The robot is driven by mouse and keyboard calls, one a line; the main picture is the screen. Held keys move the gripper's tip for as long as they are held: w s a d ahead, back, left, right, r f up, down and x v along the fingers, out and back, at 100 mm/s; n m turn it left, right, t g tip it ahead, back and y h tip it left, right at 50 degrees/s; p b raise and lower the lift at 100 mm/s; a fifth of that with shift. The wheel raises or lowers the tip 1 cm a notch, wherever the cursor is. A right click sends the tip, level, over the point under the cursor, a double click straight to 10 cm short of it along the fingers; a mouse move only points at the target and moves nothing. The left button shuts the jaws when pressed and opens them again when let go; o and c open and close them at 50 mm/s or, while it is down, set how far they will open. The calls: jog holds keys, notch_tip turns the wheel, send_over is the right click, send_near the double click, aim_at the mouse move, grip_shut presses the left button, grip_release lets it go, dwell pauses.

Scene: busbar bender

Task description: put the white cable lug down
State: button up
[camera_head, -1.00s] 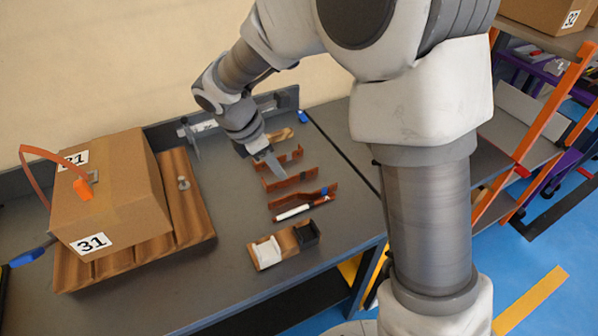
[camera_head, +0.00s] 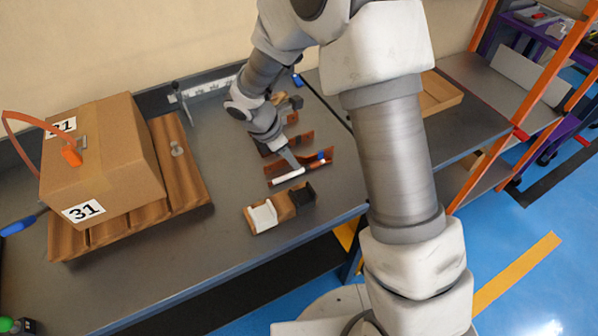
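My gripper (camera_head: 292,160) points down over the workbench, its narrow grey fingertips close to the row of copper-brown bent strips. The tips end at or just above a white rod-like piece (camera_head: 286,177) lying along the nearest strip (camera_head: 316,167). I cannot tell whether they touch it. The fingers look close together, and whether they hold anything is too small to see. No white cable lug can be made out for certain. A wooden holder (camera_head: 283,207) with a white block (camera_head: 263,217) at its left and a black block (camera_head: 303,197) at its right stands nearer the front edge.
A cardboard box (camera_head: 105,160) marked 31 stands on a ridged wooden board (camera_head: 181,165) at the left. A grey metal rail (camera_head: 207,90) runs along the back. The bench (camera_head: 215,225) is clear between the board and the wooden holder.

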aim_at(302, 171)
jog(key=shift+b+x, duration=0.35)
jog(key=shift+x, duration=1.95)
jog(key=shift+s+f, duration=0.15)
jog(key=shift+f, duration=0.05)
grip_shut()
